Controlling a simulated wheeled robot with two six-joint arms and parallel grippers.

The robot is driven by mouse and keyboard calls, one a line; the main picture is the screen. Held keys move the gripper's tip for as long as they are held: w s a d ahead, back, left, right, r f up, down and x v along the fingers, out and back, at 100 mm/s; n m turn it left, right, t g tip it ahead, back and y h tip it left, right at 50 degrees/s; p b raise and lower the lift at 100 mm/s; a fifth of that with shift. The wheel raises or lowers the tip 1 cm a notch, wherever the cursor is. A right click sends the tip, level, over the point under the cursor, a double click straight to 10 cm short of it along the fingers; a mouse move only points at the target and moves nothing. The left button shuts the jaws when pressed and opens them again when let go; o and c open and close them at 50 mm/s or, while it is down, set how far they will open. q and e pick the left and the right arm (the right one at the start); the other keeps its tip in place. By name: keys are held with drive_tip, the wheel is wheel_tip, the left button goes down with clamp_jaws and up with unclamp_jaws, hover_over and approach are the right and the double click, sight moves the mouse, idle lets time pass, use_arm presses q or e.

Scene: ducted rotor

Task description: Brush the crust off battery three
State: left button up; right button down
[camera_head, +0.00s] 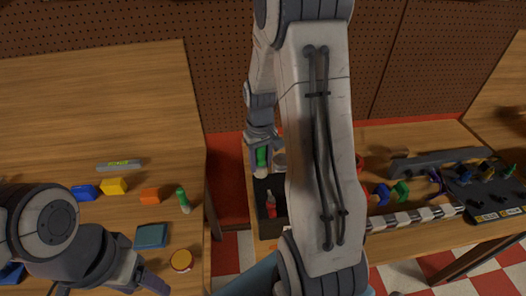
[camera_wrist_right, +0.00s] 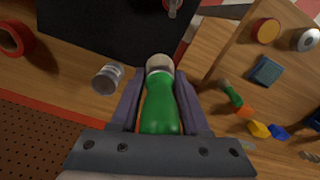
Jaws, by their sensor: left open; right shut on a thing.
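My right gripper (camera_head: 262,152) is shut on a green-handled object with a pale rounded end (camera_wrist_right: 160,105). It holds it above the table beside the dark tray (camera_head: 268,228). The right wrist view shows the green body between both fingers, its pale end pointing at the dark tray. I cannot tell for sure if it is a brush. My left gripper (camera_head: 143,279) is open and empty at the front of the left table. No battery marked three and no crust can be made out; my right arm covers the middle of the head view.
A red bottle-like item (camera_head: 271,204) lies in the dark tray. A metal cylinder (camera_wrist_right: 107,78) stands near it. The left table holds yellow (camera_head: 114,186), orange (camera_head: 150,195) and blue blocks, a green item (camera_head: 183,200) and a round orange-topped piece (camera_head: 181,261). A black rack (camera_head: 486,196) is far right.

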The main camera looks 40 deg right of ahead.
wheel_tip(320, 180, up, 2)
drive_tip(key=shift+p, duration=0.6)
drive_tip(key=shift+r+p, duration=0.3)
drive_tip(key=shift+r, duration=0.05)
